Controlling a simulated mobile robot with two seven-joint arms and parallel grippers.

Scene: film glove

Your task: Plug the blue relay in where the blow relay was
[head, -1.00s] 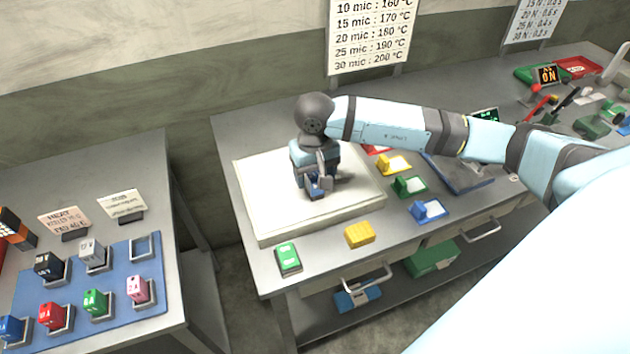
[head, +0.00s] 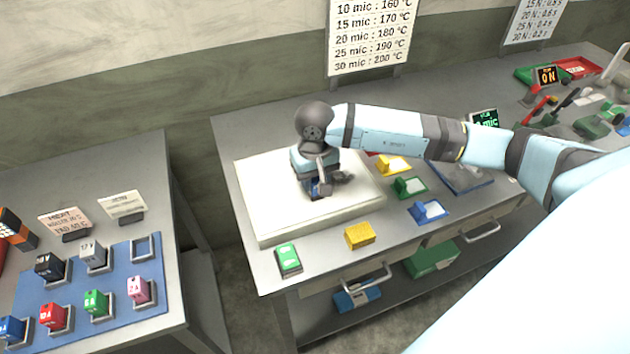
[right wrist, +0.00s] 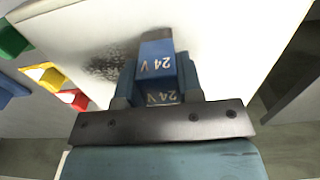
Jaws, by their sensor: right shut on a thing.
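My right gripper (head: 320,184) is over the white slab (head: 265,205) on the middle bench, shut on a blue relay (right wrist: 157,68) marked 24 V. In the right wrist view the relay sits between the two fingers, with the white slab behind it. A dark, sooty patch (right wrist: 112,62) shows on the slab beside the relay. In the head view the gripper hides most of the relay and the spot under it. I cannot tell whether the relay touches the slab or a socket. My left gripper is not in view.
On the left table a blue board (head: 110,280) holds several coloured relays in sockets and one empty socket (head: 142,249). A green block (head: 288,260) and a yellow block (head: 360,235) lie in front of the slab. Coloured trays stand to its right.

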